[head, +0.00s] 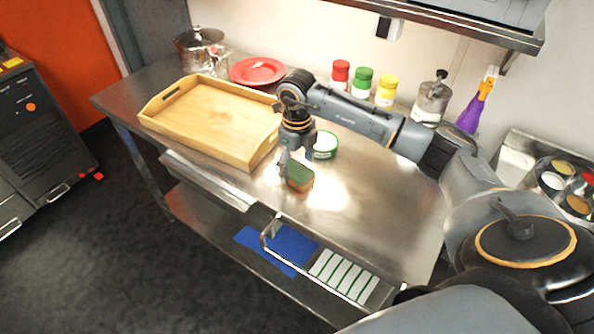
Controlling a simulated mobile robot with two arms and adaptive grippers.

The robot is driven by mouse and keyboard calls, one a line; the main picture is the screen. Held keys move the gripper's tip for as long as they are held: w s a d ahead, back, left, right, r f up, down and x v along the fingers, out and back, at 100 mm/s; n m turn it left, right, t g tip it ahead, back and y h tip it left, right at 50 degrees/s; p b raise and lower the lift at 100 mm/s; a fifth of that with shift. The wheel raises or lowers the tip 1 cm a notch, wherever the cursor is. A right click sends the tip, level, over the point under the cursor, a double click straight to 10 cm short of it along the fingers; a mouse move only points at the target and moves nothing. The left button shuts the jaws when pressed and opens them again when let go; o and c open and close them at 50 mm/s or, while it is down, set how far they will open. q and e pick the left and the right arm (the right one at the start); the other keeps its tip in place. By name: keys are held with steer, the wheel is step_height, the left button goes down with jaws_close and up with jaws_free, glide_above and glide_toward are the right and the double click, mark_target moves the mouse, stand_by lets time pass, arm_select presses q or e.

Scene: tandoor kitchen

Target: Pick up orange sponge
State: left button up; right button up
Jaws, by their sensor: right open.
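The orange sponge (300,183), with a green upper face, sits on the steel table near its front edge, right of the wooden tray. My right gripper (290,168) comes in from the right and points down at the sponge. Its fingers are open at the sponge's left and far side, and one finger shows beside the sponge. The far side of the sponge is partly hidden by the gripper, and I cannot tell whether they touch. My left gripper is not in view.
A wooden tray (208,117) lies left of the gripper. A green-and-white round container (325,146) stands just behind the sponge. A red plate (257,71), a pot (200,50) and several bottles line the back. The table's right front is clear.

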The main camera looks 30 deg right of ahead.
steer(key=shift+f, duration=1.2)
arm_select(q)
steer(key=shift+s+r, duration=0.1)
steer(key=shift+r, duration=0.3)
arm_select(e)
steer(key=c, duration=0.8)
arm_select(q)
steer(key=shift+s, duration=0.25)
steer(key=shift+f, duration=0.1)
arm_select(e)
steer(key=shift+r, duration=0.1)
